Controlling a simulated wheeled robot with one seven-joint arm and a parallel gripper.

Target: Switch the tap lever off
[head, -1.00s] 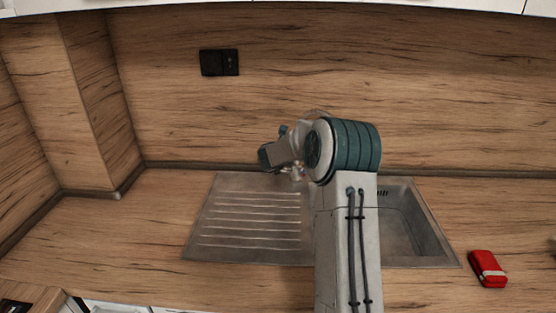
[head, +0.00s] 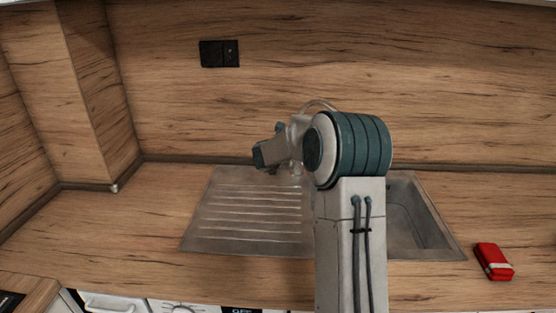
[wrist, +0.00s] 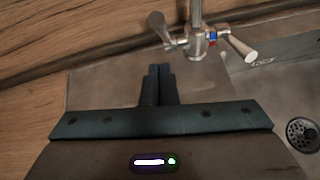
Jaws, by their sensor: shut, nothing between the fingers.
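The metal tap (wrist: 197,45) stands in the upper middle of the wrist view. One handle (wrist: 160,26) points up and left. Another handle (wrist: 240,46) points right, with a red and blue mark near its base. I cannot tell from the picture which one is the task's lever. My gripper (wrist: 159,70) is shut and empty, its fingertips just below and left of the tap body, with a visible gap in the picture. In the head view my arm hides most of the tap; only a thin curved pipe (head: 320,104) shows above it.
The steel sink has a ribbed drainboard (head: 245,215) at left and a basin (head: 410,215) at right, with a round drain (wrist: 303,134). A red object (head: 494,262) lies right of the sink. The wooden splashback (head: 400,70) stands close behind. The left counter (head: 110,235) is clear.

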